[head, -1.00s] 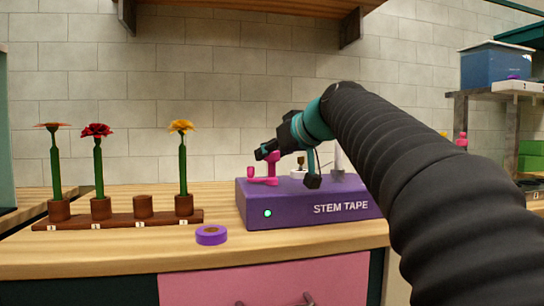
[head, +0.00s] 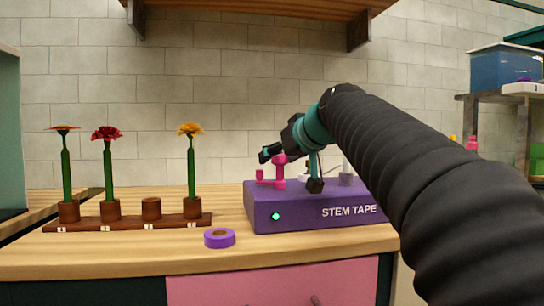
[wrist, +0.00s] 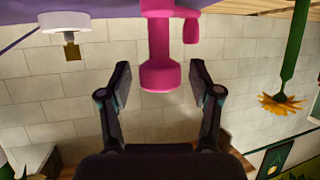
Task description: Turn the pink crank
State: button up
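The pink crank (head: 279,170) stands on top of the purple stem tape box (head: 310,212), with its small handle sticking out to the left. My gripper (head: 289,170) is at the crank, with one finger to its upper left and the other to its right. In the wrist view, the crank's post and knob (wrist: 160,50) lie between the two spread fingers of my gripper (wrist: 160,68). Gaps show on both sides, so the gripper is open and empty. The crank's handle (wrist: 190,30) shows beside the post, beyond the fingertips.
A purple tape roll (head: 219,238) lies on the table in front of the box. A wooden flower rack (head: 130,222) with three flowers and one empty holder stands at left. In the wrist view, a white part with a brass-coloured piece (wrist: 66,22) sits near the crank.

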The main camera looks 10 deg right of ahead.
jog(key=v, duration=1.2)
dwell(0.5)
